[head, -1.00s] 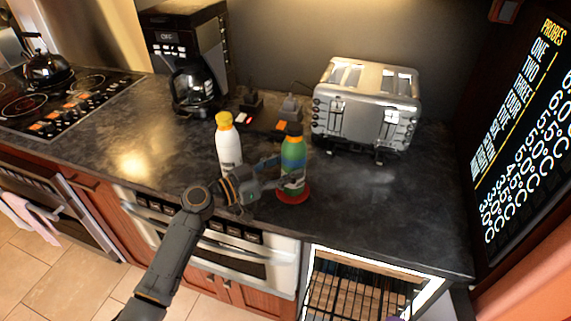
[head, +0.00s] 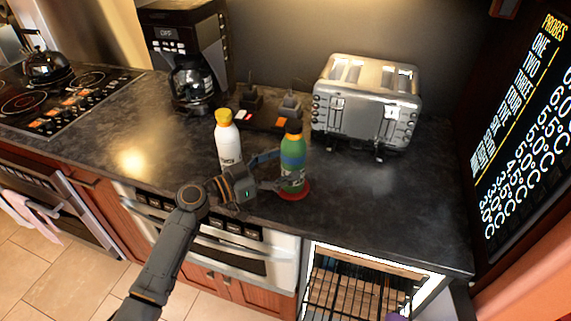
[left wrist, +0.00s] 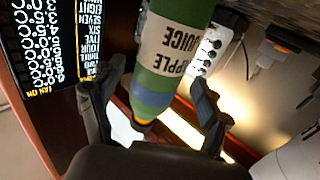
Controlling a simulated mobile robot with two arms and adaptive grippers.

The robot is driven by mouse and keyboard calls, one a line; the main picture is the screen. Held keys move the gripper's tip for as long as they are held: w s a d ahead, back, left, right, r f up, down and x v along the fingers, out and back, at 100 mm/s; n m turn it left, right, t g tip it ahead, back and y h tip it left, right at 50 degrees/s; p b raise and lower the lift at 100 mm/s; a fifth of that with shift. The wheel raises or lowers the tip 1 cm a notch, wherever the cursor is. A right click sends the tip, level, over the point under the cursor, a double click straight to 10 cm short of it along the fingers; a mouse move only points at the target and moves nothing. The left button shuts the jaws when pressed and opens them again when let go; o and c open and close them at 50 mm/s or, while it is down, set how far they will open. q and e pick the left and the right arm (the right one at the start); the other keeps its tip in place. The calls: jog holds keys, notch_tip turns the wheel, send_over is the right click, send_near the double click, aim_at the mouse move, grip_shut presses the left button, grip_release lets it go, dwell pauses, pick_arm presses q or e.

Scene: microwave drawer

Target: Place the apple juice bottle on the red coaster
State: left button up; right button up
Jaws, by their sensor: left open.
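The green apple juice bottle (head: 292,160), with a dark cap, stands upright on the red coaster (head: 297,194) in the head view. The coaster's rim shows around its base. My left gripper (head: 273,171) is open just left of the bottle, its fingers pointing at it. In the left wrist view the bottle (left wrist: 165,65) shows its "apple juice" label and lies between the two spread fingers, with visible gaps on both sides. The left gripper also shows there (left wrist: 157,88). My right gripper is out of sight.
A white bottle with a yellow cap (head: 228,142) stands close behind my left gripper. A toaster (head: 366,108) and a coffee maker (head: 190,60) stand at the back. The dark counter (head: 380,205) is clear at the right.

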pick_arm(q)
jog(key=b+v, duration=0.1)
jog(key=v, duration=0.4)
jog(key=b+v, duration=0.2)
jog(key=v, duration=0.3)
jog(key=shift+f, duration=0.2)
jog(key=shift+s+a+r, duration=0.15)
jog(key=shift+s+a, duration=0.15)
jog(key=shift+a, duration=0.15)
